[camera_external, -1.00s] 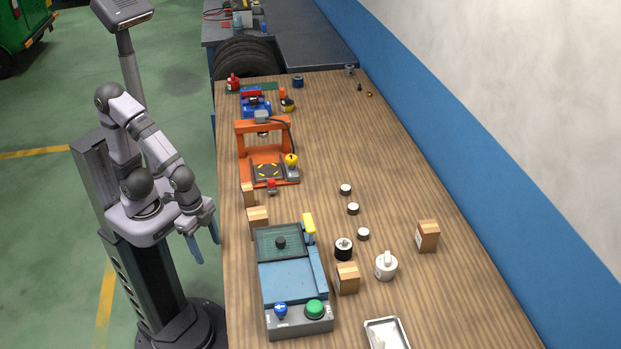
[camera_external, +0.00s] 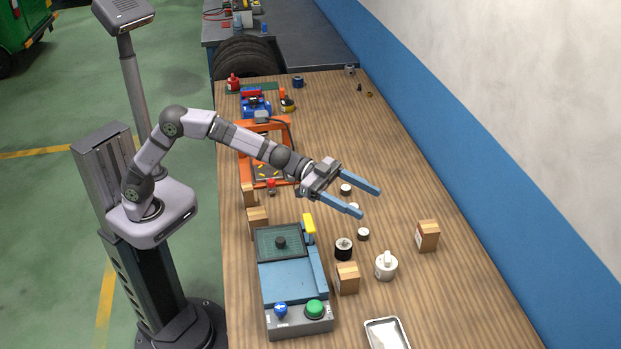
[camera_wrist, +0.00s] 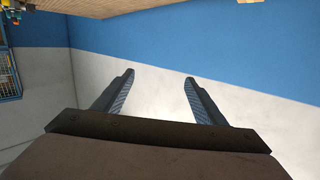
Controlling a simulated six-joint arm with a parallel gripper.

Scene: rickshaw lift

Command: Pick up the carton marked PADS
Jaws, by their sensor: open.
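Several small brown cartons stand on the wooden bench in the external view. One carton (camera_external: 428,236) is at the right, one carton (camera_external: 347,278) is beside the blue-grey machine, and two cartons (camera_external: 257,222) (camera_external: 249,195) are at the bench's left edge. No PADS marking can be read on any of them. My gripper (camera_external: 368,201) is open and empty, above the middle of the bench, up and left of the right-hand carton. In the wrist view its two fingers (camera_wrist: 159,78) stand apart with only wall behind them.
The blue-grey machine (camera_external: 290,285) with a green button stands at the front left. A white pot (camera_external: 386,266), a black round part (camera_external: 343,249) and a metal tray (camera_external: 386,335) stand nearby. An orange press (camera_external: 262,180) is behind. The bench's right side is largely clear.

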